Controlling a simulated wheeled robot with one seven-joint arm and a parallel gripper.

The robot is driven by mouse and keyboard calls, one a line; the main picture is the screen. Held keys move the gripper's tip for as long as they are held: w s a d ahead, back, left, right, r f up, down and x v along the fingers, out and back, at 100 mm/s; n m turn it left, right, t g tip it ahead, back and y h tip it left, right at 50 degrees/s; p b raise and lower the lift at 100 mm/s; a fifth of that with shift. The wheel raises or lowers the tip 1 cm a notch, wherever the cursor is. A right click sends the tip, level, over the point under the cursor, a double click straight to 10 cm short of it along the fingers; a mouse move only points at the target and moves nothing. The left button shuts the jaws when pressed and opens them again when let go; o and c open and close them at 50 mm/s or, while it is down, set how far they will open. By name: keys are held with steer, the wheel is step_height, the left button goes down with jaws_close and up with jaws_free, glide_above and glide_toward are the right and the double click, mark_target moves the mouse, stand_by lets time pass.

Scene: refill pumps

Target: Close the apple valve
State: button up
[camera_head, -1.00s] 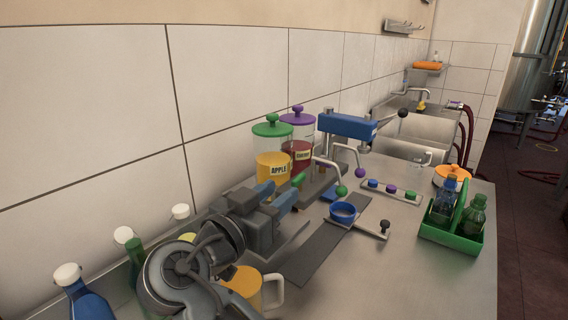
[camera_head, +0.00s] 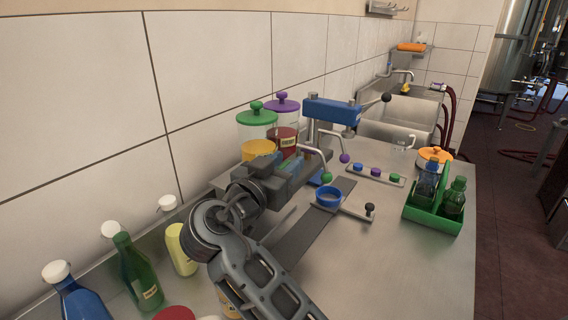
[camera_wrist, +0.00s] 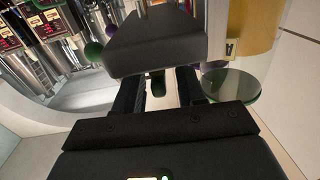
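The apple jar (camera_head: 258,149), with a green lid and yellow contents, stands by the wall. Its label is hidden behind my gripper (camera_head: 288,172) in the head view. The jar's yellow lower part shows at the upper right of the wrist view (camera_wrist: 250,30), with part of a label. My gripper's fingers are apart in the wrist view (camera_wrist: 160,92). A small dark green piece, seemingly the apple valve handle (camera_wrist: 158,83), shows between them with gaps on both sides. In the head view my gripper hides that handle.
The cherry-red jar (camera_head: 285,138) with a purple lid stands beside the apple jar. A blue press head (camera_head: 332,110) and levers with green (camera_head: 327,177) and purple (camera_head: 344,158) knobs are close by.

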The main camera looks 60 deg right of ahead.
steer(key=shift+c, duration=0.4)
jaws_close()
steer(key=shift+f+g+b, duration=0.15)
steer(key=shift+g+b, duration=0.15)
steer(key=shift+b, duration=0.45)
steer(key=shift+m+g+b, duration=0.3)
steer(key=shift+m, duration=0.1)
steer(key=shift+o, duration=0.4)
jaws_free()
